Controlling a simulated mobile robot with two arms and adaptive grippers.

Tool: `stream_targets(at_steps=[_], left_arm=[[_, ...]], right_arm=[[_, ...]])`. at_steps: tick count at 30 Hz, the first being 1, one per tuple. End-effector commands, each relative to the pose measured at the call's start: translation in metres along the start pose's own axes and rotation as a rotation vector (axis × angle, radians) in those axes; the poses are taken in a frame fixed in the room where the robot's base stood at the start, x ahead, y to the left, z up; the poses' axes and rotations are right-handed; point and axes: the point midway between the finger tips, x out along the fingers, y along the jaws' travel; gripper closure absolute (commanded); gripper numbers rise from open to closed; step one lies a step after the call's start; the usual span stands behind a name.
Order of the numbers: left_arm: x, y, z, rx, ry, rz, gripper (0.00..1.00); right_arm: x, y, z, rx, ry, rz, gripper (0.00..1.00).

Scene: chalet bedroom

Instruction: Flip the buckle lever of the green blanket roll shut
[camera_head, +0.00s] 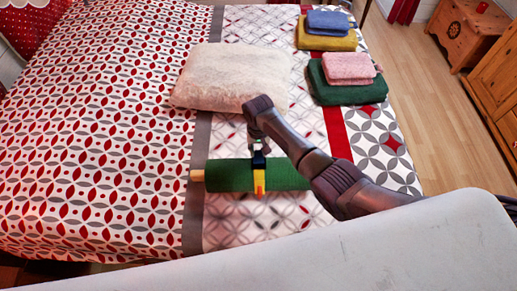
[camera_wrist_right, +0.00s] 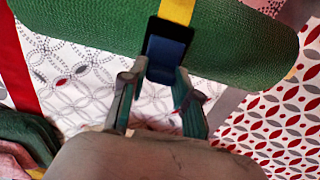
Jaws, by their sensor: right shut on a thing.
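The green blanket roll (camera_head: 228,175) lies across the bed and also shows in the right wrist view (camera_wrist_right: 235,45). A yellow strap (camera_head: 259,183) runs around its middle. On the strap sits a dark buckle with a blue lever (camera_wrist_right: 166,52). My right gripper (camera_head: 259,148) reaches the buckle from the far side of the roll. In the right wrist view its two fingers (camera_wrist_right: 160,76) are at either side of the blue lever's end, shut on it. The lever's exact angle is hard to tell. My left gripper is not in view.
A cream pillow (camera_head: 232,77) lies behind the roll. Folded towels in blue (camera_head: 328,21), yellow (camera_head: 326,42), pink (camera_head: 349,66) and green (camera_head: 350,94) lie at the bed's right. The patterned bed (camera_head: 90,130) is clear left of the roll. A wooden chest (camera_head: 468,32) stands beyond.

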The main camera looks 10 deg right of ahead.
Motion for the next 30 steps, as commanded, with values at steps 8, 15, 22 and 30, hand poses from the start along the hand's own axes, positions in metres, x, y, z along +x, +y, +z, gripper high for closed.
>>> stream_targets(at_steps=[8,15,22,30], left_arm=[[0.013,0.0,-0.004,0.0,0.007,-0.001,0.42],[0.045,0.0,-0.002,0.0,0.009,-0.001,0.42],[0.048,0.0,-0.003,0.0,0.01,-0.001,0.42],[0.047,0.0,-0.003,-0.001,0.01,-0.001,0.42]], right_arm=[[0.006,0.0,-0.004,0.003,-0.047,0.002,1.0],[0.013,0.0,-0.009,0.002,-0.191,0.001,1.0],[0.009,-0.001,-0.009,0.0,-0.232,-0.002,1.0],[0.009,-0.001,-0.008,-0.001,-0.233,-0.002,0.59]])
